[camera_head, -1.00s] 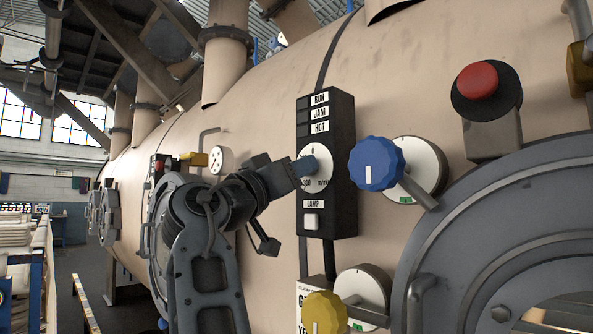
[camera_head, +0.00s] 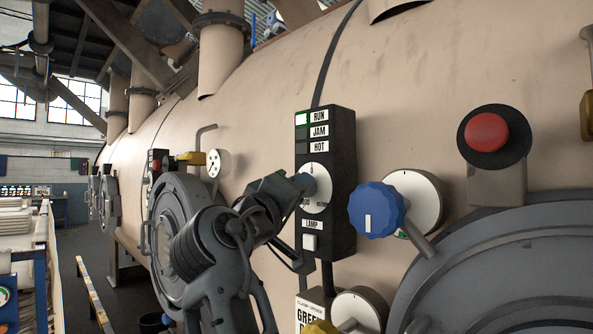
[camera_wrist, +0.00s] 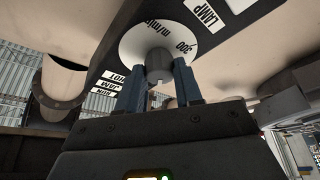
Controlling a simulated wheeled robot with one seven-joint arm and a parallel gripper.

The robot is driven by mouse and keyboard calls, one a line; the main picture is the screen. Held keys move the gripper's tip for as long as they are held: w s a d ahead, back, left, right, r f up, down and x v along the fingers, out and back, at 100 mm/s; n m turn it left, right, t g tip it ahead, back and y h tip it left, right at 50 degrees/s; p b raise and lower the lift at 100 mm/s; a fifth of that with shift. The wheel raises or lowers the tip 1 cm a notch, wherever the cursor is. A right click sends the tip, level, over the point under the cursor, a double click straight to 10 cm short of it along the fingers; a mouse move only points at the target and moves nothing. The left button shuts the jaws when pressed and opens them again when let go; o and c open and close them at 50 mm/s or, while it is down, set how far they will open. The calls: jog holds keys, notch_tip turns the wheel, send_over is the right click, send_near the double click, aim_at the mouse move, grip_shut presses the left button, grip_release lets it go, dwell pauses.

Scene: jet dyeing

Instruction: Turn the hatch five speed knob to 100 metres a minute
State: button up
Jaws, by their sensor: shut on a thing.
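A black control box (camera_head: 340,200) with RUN, JAM and HOT labels stands on the beige vessel. Its round white speed dial (camera_head: 318,203) carries a small grey knob, seen in the wrist view (camera_wrist: 158,64). My gripper (camera_head: 306,184) is shut on this knob, with one blue-grey finger on each side, as the wrist view also shows (camera_wrist: 160,84). A small pale mark shows on the knob between the fingers. The fingers hide part of the dial, so I cannot tell the exact setting. The RUN lamp (camera_head: 302,119) is lit.
A blue knob (camera_head: 377,210) on a white dial sits close to the right of the box. A red push button (camera_head: 487,131) is further right, above a large grey hatch (camera_head: 500,270). A yellow knob (camera_head: 320,327) is below. A LAMP switch (camera_head: 310,242) is under the dial.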

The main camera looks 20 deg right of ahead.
jog(key=n+y+p, duration=0.1)
jog(key=n+p, duration=0.2)
jog(key=shift+r, duration=0.2)
jog(key=shift+f+y+p, duration=0.1)
jog(key=shift+y+p, duration=0.2)
jog(key=o, duration=1)
jog(key=shift+o, duration=0.2)
jog(key=b+v, duration=0.2)
jog(key=v, duration=0.6)
jog(key=shift+w+f, duration=0.1)
